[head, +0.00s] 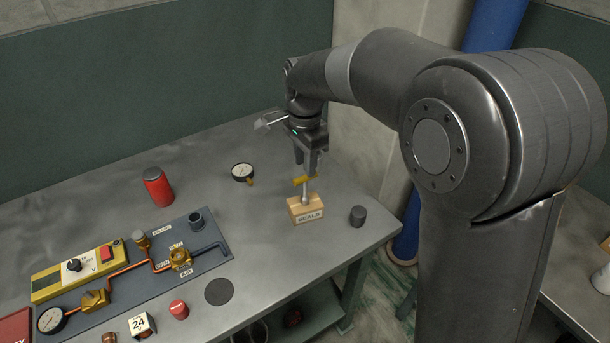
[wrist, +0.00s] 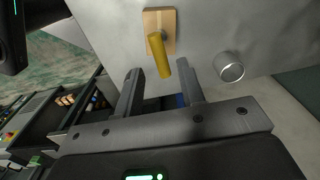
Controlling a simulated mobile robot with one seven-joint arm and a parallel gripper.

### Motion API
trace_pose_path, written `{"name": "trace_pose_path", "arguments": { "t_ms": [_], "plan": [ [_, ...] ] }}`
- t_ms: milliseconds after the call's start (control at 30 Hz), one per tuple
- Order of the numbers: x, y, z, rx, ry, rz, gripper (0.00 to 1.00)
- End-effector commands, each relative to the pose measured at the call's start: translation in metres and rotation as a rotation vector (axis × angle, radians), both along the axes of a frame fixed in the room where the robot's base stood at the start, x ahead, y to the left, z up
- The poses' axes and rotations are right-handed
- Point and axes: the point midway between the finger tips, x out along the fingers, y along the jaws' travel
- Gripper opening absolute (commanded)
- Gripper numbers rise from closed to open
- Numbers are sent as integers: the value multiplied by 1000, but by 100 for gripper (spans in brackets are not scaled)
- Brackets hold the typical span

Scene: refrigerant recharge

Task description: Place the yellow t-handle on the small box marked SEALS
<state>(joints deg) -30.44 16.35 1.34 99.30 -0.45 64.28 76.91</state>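The yellow t-handle (head: 304,180) stands upright, its metal shaft down on the small wooden box marked SEALS (head: 306,209). In the wrist view, the yellow crossbar (wrist: 160,56) lies over the box (wrist: 159,19) and hides part of its top. My gripper (head: 306,171) is just above the crossbar, pointing down. In the wrist view, my gripper (wrist: 160,68) shows its two fingers apart, with the crossbar's near end between the tips and gaps on both sides. The fingers do not appear to touch the handle.
A dark cylinder (head: 358,215) stands right of the box near the table's edge; it also shows in the wrist view (wrist: 229,67). A gauge (head: 243,172) lies behind left. A red canister (head: 157,187) and a panel with copper pipes (head: 205,262) are farther left.

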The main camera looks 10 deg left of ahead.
Motion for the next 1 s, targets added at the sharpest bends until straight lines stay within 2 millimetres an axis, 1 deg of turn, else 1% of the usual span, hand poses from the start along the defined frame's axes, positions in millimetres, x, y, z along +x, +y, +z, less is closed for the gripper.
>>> {"name": "trace_pose_path", "arguments": {
  "t_ms": [33, 100, 233, 400, 533, 633, 667, 767, 867, 900, 967, 1000],
  "plan": [
    [1, 0, 11, 2, -4, 0, 36],
    [1, 0, 25, 2, -4, 0, 36],
    [1, 0, 42, 1, -1, 0, 36],
    [0, 0, 51, 0, 0, 0, 36],
    [0, 0, 52, 0, 0, 0, 36],
    [-1, -6, 55, 3, -6, 7, 36],
    [-3, -10, 58, 6, -11, 14, 36],
    [-9, -34, 69, 18, -40, 55, 36],
    [-23, -69, 84, 30, -84, 124, 36],
    [-30, -85, 89, 33, -104, 157, 36],
    [-41, -107, 96, 35, -136, 206, 36],
    [-50, -122, 100, 34, -156, 237, 36]
  ]
}}
